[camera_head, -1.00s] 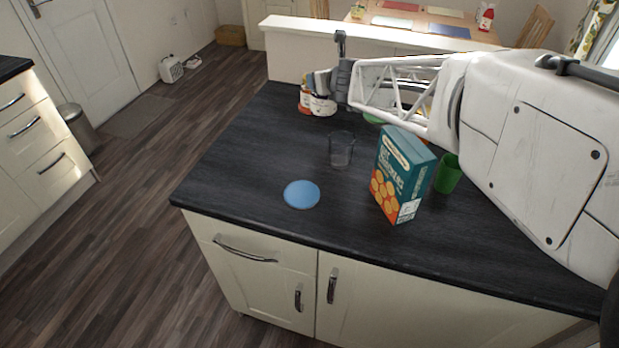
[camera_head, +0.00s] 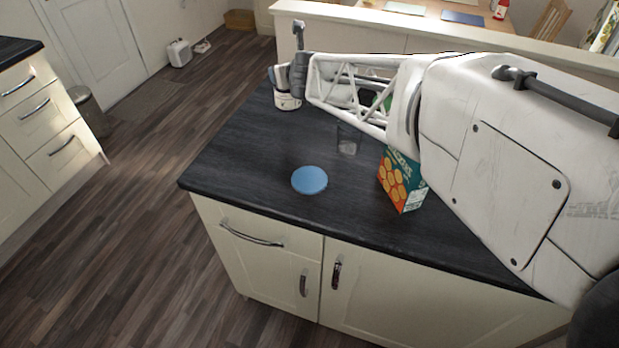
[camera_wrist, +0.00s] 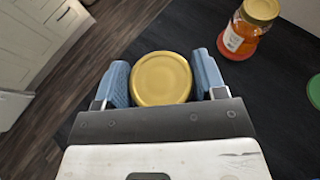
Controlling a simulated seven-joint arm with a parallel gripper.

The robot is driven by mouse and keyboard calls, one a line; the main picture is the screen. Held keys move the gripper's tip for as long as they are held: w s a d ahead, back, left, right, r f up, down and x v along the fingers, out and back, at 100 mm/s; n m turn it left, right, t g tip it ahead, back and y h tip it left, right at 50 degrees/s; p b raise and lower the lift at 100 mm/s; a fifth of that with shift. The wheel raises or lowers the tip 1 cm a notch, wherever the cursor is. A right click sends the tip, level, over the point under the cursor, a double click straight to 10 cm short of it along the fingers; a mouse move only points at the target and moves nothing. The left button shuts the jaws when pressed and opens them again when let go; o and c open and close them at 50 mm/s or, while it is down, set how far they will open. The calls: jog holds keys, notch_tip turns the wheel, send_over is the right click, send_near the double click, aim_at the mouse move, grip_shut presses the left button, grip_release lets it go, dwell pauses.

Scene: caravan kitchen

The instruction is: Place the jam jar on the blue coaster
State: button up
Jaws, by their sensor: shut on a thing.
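My gripper (camera_wrist: 161,80) is shut on a jar with a gold lid (camera_wrist: 161,79), one blue finger on each side. In the head view this jar (camera_head: 288,102) shows a white label and dark contents below my gripper (camera_head: 284,78), near the counter's left edge. Its label cannot be read, and I cannot tell how high it is held. The blue coaster (camera_head: 310,180) lies flat and empty near the counter's front left, nearer the camera than the jar. A second gold-lidded jar (camera_wrist: 244,32) with orange-red contents stands to the right in the wrist view.
A clear glass (camera_head: 348,146) stands behind and right of the coaster. An orange and teal food box (camera_head: 402,183) stands to its right, partly behind my arm. A green thing (camera_wrist: 314,92) shows at the wrist view's right edge. The counter around the coaster is clear.

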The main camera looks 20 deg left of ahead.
jog(key=shift+s+d+r+n+y, duration=0.15)
jog(key=shift+s+d, duration=0.2)
jog(key=shift+s, duration=0.3)
jog(key=shift+s+d+r+n+y, duration=0.15)
jog(key=shift+s+d, duration=0.15)
jog(key=shift+s, duration=0.3)
jog(key=s+d+g, duration=0.1)
jog(key=s+d, duration=0.3)
jog(key=s+d+n+y, duration=0.1)
jog(key=s+d, duration=0.3)
jog(key=s+d+n+g, duration=0.1)
jog(key=s+d, duration=0.3)
jog(key=s, duration=0.1)
jog(key=shift+d+g+y, duration=0.1)
jog(key=shift+g+y, duration=0.2)
jog(key=shift+n+g+y, duration=0.5)
jog(key=shift+n+g, duration=0.2)
jog(key=shift+n, duration=0.2)
jog(key=s+d+f, duration=0.1)
jog(key=s+d, duration=0.2)
jog(key=s, duration=0.1)
jog(key=s+d, duration=0.3)
jog(key=s, duration=0.2)
jog(key=s+d+f, duration=0.1)
jog(key=s+d, duration=0.2)
jog(key=s, duration=0.2)
jog(key=shift+s+f, duration=0.1)
jog(key=shift+f, duration=0.25)
jog(key=shift+a, duration=0.15)
